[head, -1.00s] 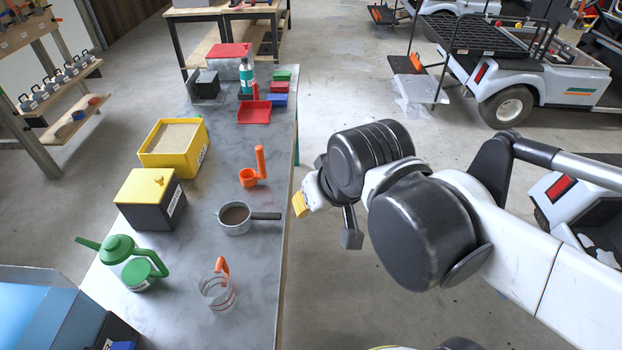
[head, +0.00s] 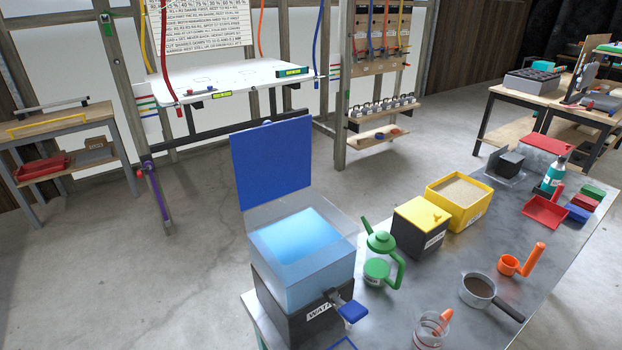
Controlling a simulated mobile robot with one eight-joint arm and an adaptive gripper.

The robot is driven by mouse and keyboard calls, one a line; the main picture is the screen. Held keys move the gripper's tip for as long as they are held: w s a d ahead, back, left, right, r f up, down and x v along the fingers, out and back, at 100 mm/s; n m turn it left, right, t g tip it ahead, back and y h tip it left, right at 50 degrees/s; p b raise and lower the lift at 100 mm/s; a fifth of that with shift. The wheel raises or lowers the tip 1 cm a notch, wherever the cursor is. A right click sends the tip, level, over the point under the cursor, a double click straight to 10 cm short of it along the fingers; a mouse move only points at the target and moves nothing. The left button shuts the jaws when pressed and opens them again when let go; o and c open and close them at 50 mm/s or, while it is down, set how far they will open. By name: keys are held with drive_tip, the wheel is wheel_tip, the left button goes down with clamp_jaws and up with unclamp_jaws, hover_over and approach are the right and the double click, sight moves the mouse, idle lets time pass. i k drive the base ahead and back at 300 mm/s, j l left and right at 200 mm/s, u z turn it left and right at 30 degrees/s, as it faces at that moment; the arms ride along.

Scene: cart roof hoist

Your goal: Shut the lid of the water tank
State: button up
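The water tank (head: 262,285) stands at the near left end of the grey metal table. It has a clear upper part with light blue water and a black base with a partly readable label. Its blue lid (head: 272,160) stands upright at the tank's back edge, so the tank is open on top. A tap with a blue handle (head: 352,310) sticks out at the tank's front right. My gripper is not in this view.
Open floor (head: 120,280) lies left of the tank.

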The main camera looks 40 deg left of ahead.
sight(271, 161)
drive_tip(key=k+j, duration=0.1)
drive_tip(key=j, duration=0.3)
drive_tip(key=k+j+z, duration=0.15)
drive_tip(key=j, duration=0.65)
drive_tip(key=k+j+z, duration=0.1)
drive_tip(key=j, duration=0.3)
drive_tip(key=k+j, duration=0.25)
drive_tip(key=j, duration=0.15)
drive_tip(key=k+j+z, duration=0.15)
drive_tip(key=j, duration=0.25)
drive_tip(key=k+j, duration=0.1)
drive_tip(key=j, duration=0.25)
drive_tip(key=i+j, duration=0.1)
drive_tip(key=j, duration=0.25)
drive_tip(key=i+j+z, duration=0.1)
drive_tip(key=j, duration=0.3)
drive_tip(key=i+j+z, duration=0.1)
drive_tip(key=j, duration=0.3)
drive_tip(key=i+j, duration=0.15)
drive_tip(key=j, duration=0.2)
drive_tip(key=k+j, duration=0.2)
